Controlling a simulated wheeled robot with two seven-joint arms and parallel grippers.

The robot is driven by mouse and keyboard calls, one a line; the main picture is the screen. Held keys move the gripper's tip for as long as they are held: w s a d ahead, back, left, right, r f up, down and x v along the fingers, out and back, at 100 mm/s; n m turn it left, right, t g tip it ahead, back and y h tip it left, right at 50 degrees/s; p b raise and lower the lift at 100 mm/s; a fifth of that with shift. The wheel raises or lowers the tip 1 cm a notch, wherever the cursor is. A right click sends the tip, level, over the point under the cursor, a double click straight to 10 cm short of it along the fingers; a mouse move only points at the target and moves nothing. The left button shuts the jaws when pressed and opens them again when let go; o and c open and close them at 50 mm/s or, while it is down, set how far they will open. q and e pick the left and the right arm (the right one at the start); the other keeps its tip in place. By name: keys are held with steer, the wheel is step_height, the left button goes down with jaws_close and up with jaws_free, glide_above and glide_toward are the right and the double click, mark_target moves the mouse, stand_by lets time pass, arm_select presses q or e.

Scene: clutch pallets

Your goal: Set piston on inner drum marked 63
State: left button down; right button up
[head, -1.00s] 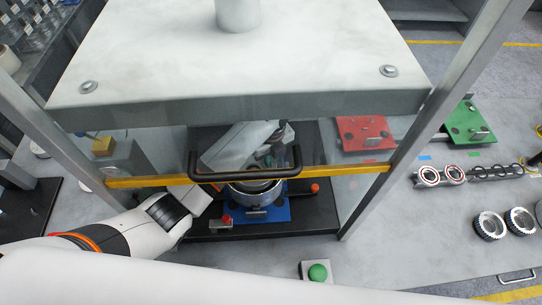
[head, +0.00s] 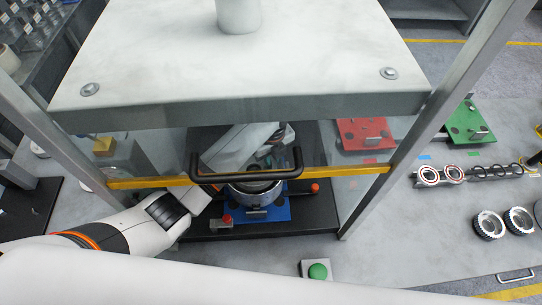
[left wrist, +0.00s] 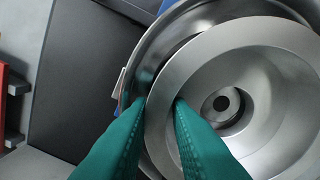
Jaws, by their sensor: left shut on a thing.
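The piston (left wrist: 215,55) is a silver stepped disc with a central hole. My left gripper (left wrist: 160,102) has its green fingers shut on the piston's rim, one on each side of the wall. A larger metal drum (left wrist: 128,75) surrounds the piston in the left wrist view; whether the piston is seated cannot be told. In the head view the drum (head: 254,198) stands on a blue pallet (head: 279,212) under the press. The left gripper is above it, behind the glass and handle, its fingertips hidden. No number 63 is legible. My right gripper is not in view.
The press top (head: 240,70), its yellow guard bar (head: 345,172) and black handle (head: 246,174) hang close over my left arm. A red pallet (head: 362,133) and a green pallet (head: 468,122) lie to the right. A green button (head: 318,271) stands in front.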

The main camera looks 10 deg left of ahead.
arm_select(q)
steer(key=shift+s+d+f, duration=0.15)
steer(key=shift+s+f, duration=0.35)
steer(key=shift+f, duration=0.1)
steer(key=c, duration=1.3)
jaws_free()
steer(key=shift+r, duration=0.2)
steer(key=shift+w+r, duration=0.1)
steer(key=shift+w, duration=0.1)
